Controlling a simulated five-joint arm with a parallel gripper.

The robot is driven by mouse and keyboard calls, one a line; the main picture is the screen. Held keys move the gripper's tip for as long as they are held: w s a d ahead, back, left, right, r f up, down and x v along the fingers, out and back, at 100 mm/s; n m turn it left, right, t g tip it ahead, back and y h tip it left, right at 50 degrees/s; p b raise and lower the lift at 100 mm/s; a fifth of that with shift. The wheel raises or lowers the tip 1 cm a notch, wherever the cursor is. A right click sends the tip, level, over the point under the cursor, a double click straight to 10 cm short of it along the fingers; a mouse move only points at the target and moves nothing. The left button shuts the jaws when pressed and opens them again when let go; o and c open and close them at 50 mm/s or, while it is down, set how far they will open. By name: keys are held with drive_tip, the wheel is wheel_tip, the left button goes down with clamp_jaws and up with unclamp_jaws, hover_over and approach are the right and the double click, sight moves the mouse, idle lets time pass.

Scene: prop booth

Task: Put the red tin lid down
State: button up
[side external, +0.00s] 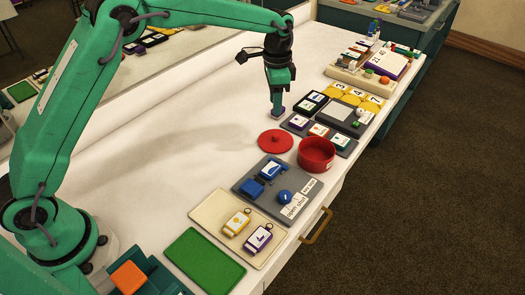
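The red tin lid (275,142) lies flat on the white table, with a small knob at its middle. The round red tin (316,156) stands just right of it, open at the top. My gripper (277,112) points down over the table, beyond the lid in the picture and apart from it. A small bluish-purple patch shows at its fingertips; I cannot tell whether it is a held piece or part of the fingers. The gap between the fingers is not visible.
Behind the tin are a grey tray (345,149) with picture tiles and yellow number cards (341,88). Nearer are a dark grey board (245,187) with blue pieces, a cream tray (207,213) and a green mat (205,262). The table left of the lid is clear.

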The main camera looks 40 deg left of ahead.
drive_tip(key=shift+r, duration=0.45)
idle(0.3)
drive_tip(key=s+a+r+n+t, duration=0.1)
drive_tip(key=s+a+r+n, duration=0.15)
drive_tip(key=s+r, duration=0.45)
drive_tip(key=s+a+r+n+t, duration=0.2)
drive_tip(key=s+a+r, duration=0.2)
drive_tip(key=s+r, duration=0.25)
drive_tip(key=s+a+f+n+t, duration=0.1)
drive_tip(key=s+a+n, duration=0.1)
drive_tip(key=s, duration=0.8)
drive_tip(key=s+a+f+n+t, duration=0.1)
drive_tip(key=s+a+n, duration=0.1)
drive_tip(key=s, duration=0.8)
drive_tip(key=shift+s+a+t, duration=0.15)
drive_tip(key=shift+a+t, duration=0.15)
drive_tip(key=shift+a, duration=0.05)
